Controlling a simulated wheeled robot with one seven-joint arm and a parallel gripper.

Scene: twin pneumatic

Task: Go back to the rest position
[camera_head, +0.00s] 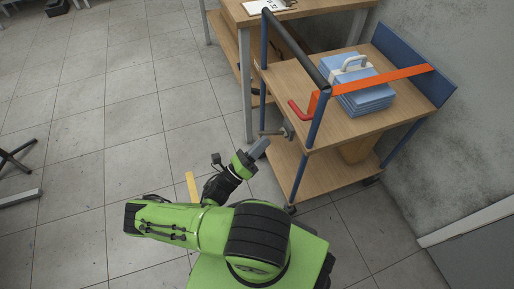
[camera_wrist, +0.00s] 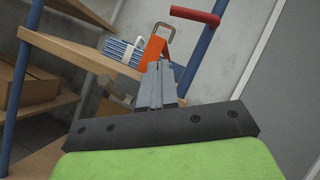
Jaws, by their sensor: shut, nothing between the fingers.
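My green arm reaches forward in the head view, with my gripper (camera_head: 258,148) at its end, left of the wooden trolley (camera_head: 372,125). In the wrist view my gripper (camera_wrist: 160,68) points up and away from me, its grey fingers together and nothing between them. The gripper is apart from the trolley's blue post. The fingertips overlap the orange strap in the wrist view, but the strap lies farther off.
A wooden table (camera_head: 228,12) stands behind. Tiled floor (camera_head: 100,100) to the left is mostly clear. A grey wall is at right.

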